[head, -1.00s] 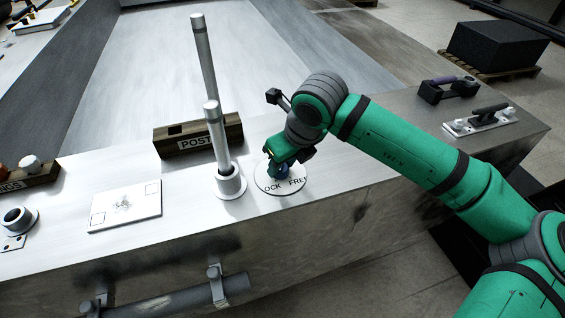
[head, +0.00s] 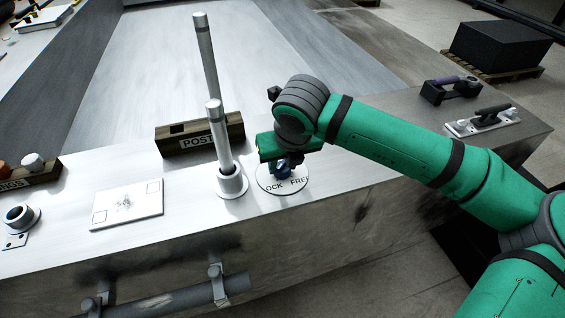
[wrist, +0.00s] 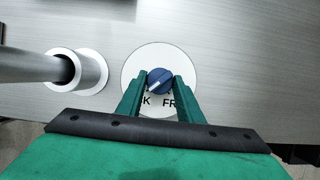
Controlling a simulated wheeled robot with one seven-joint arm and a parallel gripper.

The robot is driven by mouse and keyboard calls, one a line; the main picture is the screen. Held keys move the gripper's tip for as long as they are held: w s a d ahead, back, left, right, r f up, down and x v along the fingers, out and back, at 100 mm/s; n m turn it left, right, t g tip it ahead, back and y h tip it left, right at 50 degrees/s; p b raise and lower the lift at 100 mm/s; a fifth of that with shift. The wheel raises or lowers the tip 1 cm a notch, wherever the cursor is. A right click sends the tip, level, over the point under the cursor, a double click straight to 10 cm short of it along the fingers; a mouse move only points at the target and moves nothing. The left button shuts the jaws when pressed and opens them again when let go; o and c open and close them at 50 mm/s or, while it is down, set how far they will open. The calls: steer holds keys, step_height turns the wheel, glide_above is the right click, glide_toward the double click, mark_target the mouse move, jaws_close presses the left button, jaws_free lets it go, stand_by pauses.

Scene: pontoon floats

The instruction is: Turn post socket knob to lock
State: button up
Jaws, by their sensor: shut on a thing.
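The post socket knob is a blue round knob (wrist: 160,80) with a pale pointer line, on a white disc (wrist: 134,68) lettered with "LOCK" and "FREE", partly hidden. In the wrist view the pointer line slants toward the lower left. My gripper (wrist: 160,84) is shut on the knob, one green finger on each side. In the head view the knob (head: 283,171) shows below my gripper (head: 281,163), and the disc (head: 272,187) lies flat on the metal top. A grey post (head: 219,135) stands in a round socket (head: 231,184) left of the disc.
A wooden block labelled "POST" (head: 168,147) lies behind the post. A square plate (head: 128,205) and a ring fitting (head: 20,217) are at left. Handled fittings (head: 482,122) sit at far right.

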steer(key=o, duration=1)
steer(key=shift+s+d+r, duration=0.1)
steer(key=v, duration=1)
steer(key=shift+r, duration=0.25)
